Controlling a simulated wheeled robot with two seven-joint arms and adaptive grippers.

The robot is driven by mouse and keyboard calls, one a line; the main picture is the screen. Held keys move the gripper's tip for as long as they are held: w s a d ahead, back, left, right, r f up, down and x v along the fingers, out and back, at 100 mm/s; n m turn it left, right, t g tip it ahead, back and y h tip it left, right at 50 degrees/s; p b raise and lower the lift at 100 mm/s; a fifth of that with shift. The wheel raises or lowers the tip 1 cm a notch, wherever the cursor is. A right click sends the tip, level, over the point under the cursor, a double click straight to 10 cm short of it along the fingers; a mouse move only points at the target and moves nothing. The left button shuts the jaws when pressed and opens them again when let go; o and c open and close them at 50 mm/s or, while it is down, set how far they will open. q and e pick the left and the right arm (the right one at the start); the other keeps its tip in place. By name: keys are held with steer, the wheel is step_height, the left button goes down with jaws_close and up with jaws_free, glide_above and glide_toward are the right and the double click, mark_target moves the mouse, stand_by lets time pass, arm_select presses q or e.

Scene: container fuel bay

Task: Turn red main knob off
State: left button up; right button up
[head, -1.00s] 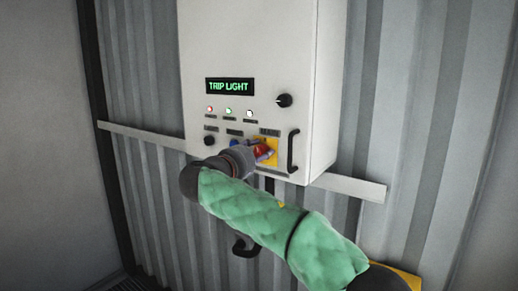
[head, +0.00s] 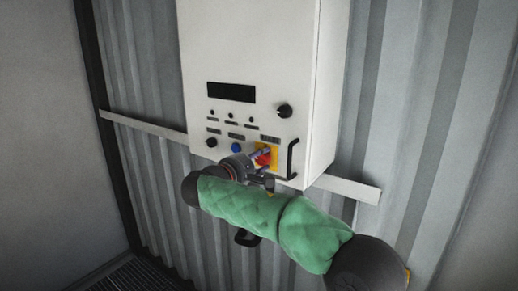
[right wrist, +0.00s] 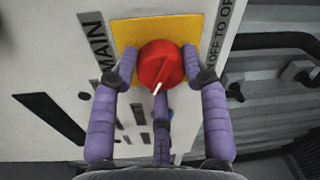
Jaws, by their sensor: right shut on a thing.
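The red main knob (head: 264,158) sits on a yellow plate (head: 273,168) at the lower right of the white cabinet's front. In the right wrist view the knob (right wrist: 160,64) has a pale pointer mark on its face, on the yellow plate (right wrist: 211,32) with a "MAIN" label beside it. My right gripper (head: 262,163) is at the knob in the head view. In the right wrist view its purple fingers (right wrist: 160,66) are closed on both sides of the knob. My left gripper is not in view.
The white cabinet (head: 250,50) has a dark, blank display (head: 231,92), unlit lamps, a black knob (head: 284,111), a blue button (head: 236,147) and a black handle (head: 292,159). A rail (head: 345,187) crosses the corrugated wall behind.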

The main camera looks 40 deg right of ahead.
steer(key=n+p, duration=0.3)
steer(key=shift+f+n+g+p, duration=0.1)
steer(key=shift+n+g+p, duration=0.3)
steer(key=shift+n+p, duration=0.15)
steer(key=shift+a+f, duration=0.1)
steer(key=shift+f, duration=0.05)
steer(key=o, duration=1.1)
steer(key=shift+w, duration=0.1)
steer(key=shift+a, duration=0.1)
steer(key=v, duration=1.1)
steer(key=shift+s+a, duration=0.2)
steer(key=shift+a, duration=0.1)
